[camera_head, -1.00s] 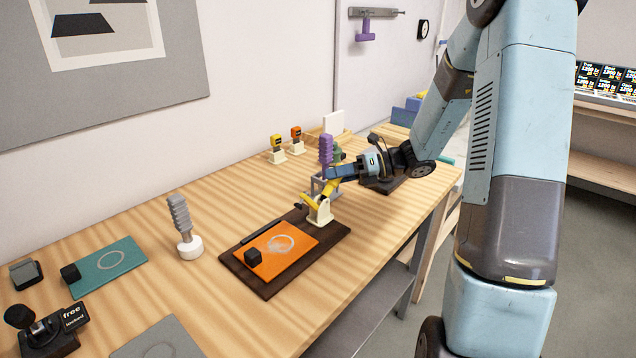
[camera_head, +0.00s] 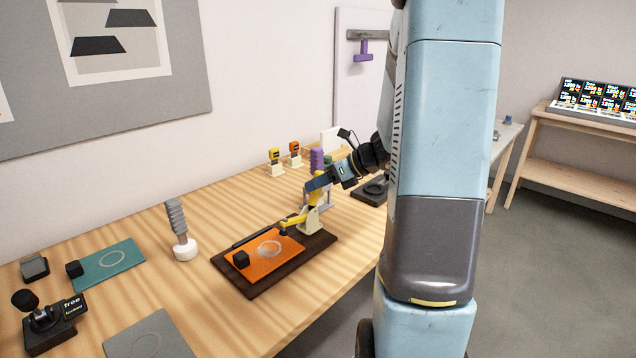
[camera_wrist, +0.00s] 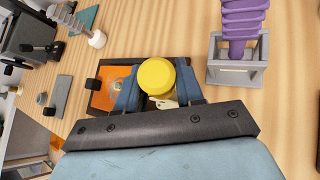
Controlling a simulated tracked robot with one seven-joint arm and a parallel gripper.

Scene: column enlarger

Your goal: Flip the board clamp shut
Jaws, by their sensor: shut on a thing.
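The board clamp (camera_head: 310,218) has a cream base and a yellow lever, and stands at the back right end of a dark board (camera_head: 245,287). An orange plate (camera_head: 266,262) with a pale ring lies on that board. The yellow arm of the clamp reaches left over the plate's corner; I cannot tell if it touches. My gripper (camera_head: 318,184) is shut on the yellow lever, which stands up from the base. In the wrist view the round yellow lever end (camera_wrist: 157,77) sits between the blue fingers, hiding much of the clamp.
A purple ribbed piece (camera_wrist: 243,20) stands in a grey holder (camera_wrist: 237,66) close beside my gripper. A grey ribbed post (camera_head: 178,222) on a white foot and a teal plate (camera_head: 107,261) stand to the left. Bare table lies between them and the board.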

